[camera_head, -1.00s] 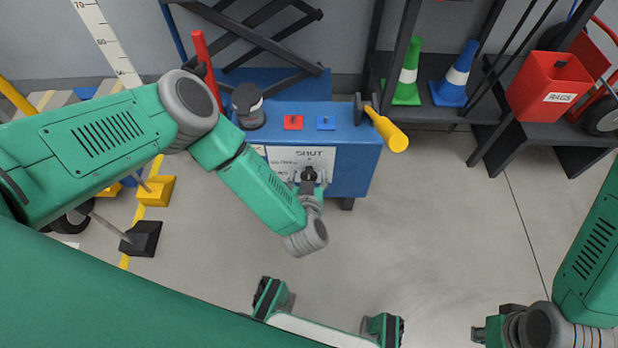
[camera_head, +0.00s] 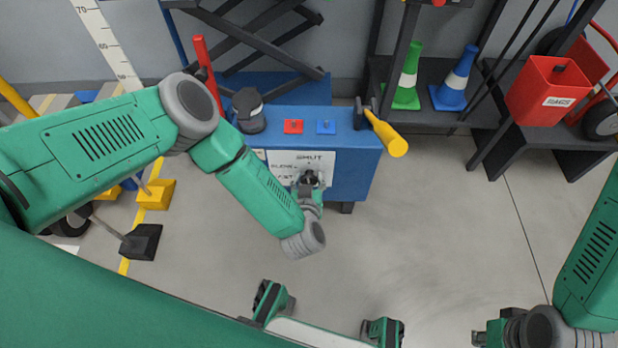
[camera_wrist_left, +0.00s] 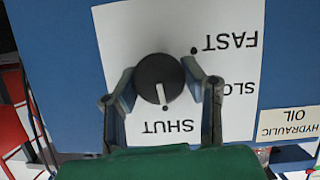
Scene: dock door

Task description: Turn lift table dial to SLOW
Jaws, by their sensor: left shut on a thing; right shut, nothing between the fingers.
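The black round dial (camera_wrist_left: 160,79) sits on a white label plate (camera_wrist_left: 125,38) marked SHUT, SLOW and FAST, on the blue cabinet front. In the left wrist view the lettering is upside down, and the dial's white pointer line points down toward the SHUT mark. My left gripper (camera_wrist_left: 161,75) has one finger on each side of the dial and is shut on it. The right finger partly covers SLOW. In the head view my left gripper (camera_head: 309,181) is at the cabinet's label plate. My right gripper (camera_head: 480,338) is shut and empty at the bottom right, partly cut off.
The blue cabinet (camera_head: 355,175) carries a red button (camera_head: 293,127), a blue button (camera_head: 326,127) and a yellow-handled lever (camera_head: 386,134) sticking out at its right. Shelves with cones and a red RAGS bin (camera_head: 548,88) stand right.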

